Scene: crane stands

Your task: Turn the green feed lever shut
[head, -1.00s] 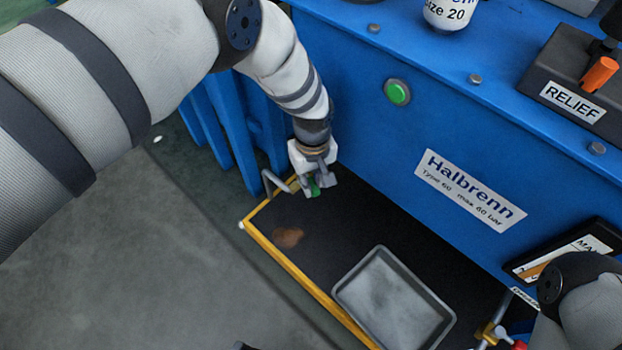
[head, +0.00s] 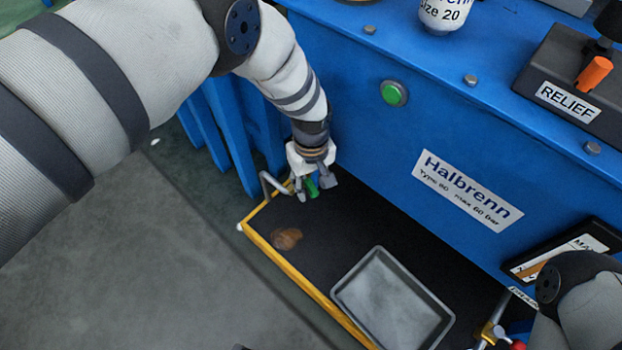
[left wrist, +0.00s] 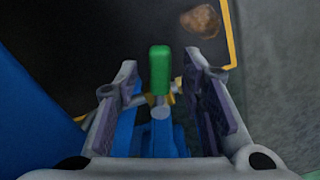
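The green feed lever (head: 312,188) shows as a small green handle at the far left end of the dark shelf, low by the blue machine. In the left wrist view the lever (left wrist: 160,70) stands upright in the picture, between the two fingers, with a brass-coloured fitting below it. My left gripper (head: 314,190) is open around the lever, one finger on each side. In the left wrist view (left wrist: 161,78) there is a visible gap between the lever and each finger. My right arm shows at the lower right of the head view, but its gripper is out of sight.
A grey tray (head: 338,297) and a brown patch or lump (head: 286,238) are on the yellow-edged dark shelf (head: 345,215). A bent grey pipe (head: 266,184) is left of the gripper. The blue machine (head: 440,130) rises behind. A red-handled brass valve (head: 489,333) is at lower right.

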